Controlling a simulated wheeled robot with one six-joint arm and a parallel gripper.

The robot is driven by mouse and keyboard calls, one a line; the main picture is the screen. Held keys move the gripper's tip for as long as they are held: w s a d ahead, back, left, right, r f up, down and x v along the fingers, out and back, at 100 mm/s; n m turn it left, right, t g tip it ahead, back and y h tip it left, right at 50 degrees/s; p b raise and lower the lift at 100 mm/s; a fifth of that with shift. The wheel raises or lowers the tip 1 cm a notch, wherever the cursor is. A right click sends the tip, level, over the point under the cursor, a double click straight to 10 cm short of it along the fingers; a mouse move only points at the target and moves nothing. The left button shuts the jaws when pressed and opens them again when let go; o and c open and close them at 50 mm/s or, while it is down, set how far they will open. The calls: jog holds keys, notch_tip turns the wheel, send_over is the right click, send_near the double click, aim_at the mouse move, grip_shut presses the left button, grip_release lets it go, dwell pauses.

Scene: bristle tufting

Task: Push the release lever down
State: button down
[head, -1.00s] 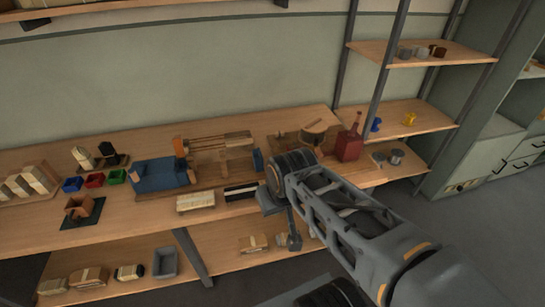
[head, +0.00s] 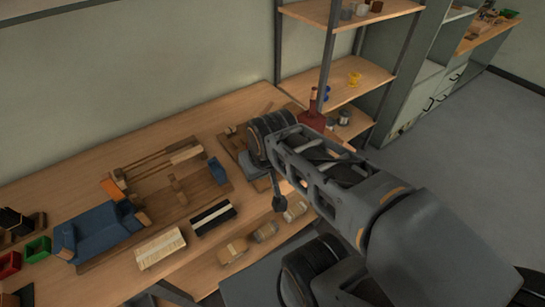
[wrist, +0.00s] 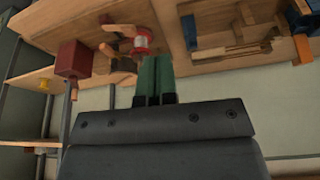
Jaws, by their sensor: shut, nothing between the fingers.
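A wooden fixture on the bench holds a blue vise-like block (head: 98,230), an orange piece (head: 111,188) and a blue upright (head: 217,171). The orange piece (wrist: 302,48) and blue upright (wrist: 190,32) also show in the wrist view. I cannot tell which part is the release lever. In the wrist view my gripper (wrist: 155,62) is shut, its green fingers together and empty. The fingertips appear in front of a red-and-white round piece (wrist: 143,42); I cannot tell whether they touch it. In the head view my arm hides the fingers and part of the bench's right end.
A red block with a handle (head: 313,120) stands at the bench's right end; it also shows in the wrist view (wrist: 75,59). A striped dark strip (head: 213,217) and a pale block (head: 160,248) lie in front of the fixture. Shelves (head: 345,82) stand behind right.

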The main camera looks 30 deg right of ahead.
jog(key=shift+s+a, duration=0.1)
jog(key=w+d+g+p, duration=0.3)
jog(key=w+d+p, duration=0.15)
jog(key=w, duration=0.55)
jog(key=w+d+f+n+g+p, duration=0.1)
jog(key=w+d+f+g+p, duration=0.2)
jog(key=f, duration=0.7)
jog(key=w+d+p, duration=0.2)
jog(key=w, duration=0.2)
jog(key=shift+w+g, duration=0.35)
jog(key=shift+g, duration=0.05)
jog(key=shift+f, duration=0.1)
